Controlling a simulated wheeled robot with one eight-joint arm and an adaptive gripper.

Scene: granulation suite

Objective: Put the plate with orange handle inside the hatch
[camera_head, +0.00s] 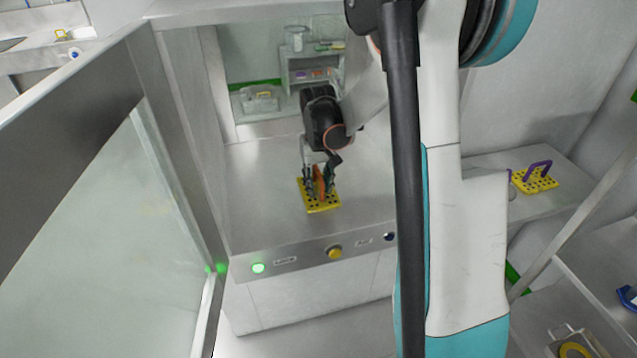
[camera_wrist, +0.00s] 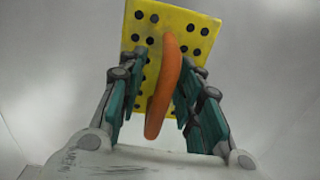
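The yellow plate (camera_head: 322,207) with round dark holes and an upright orange handle (camera_head: 320,182) is inside the hatch, low over or on its steel floor (camera_head: 262,190), near the front edge. My gripper (camera_head: 319,178) reaches down from above with its fingers either side of the handle. In the wrist view, the yellow plate (camera_wrist: 190,22) is beyond the orange handle (camera_wrist: 166,88). The teal pads of my gripper (camera_wrist: 158,100) stand apart, with a visible gap to the left of the handle. The gripper looks open around it.
The hatch's glass door (camera_head: 140,200) stands open at left. A lit green button (camera_head: 258,268) and a yellow button (camera_head: 335,252) are on its front panel. Another yellow plate with a purple handle (camera_head: 536,180) lies on a shelf at right. The hatch floor around the plate is clear.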

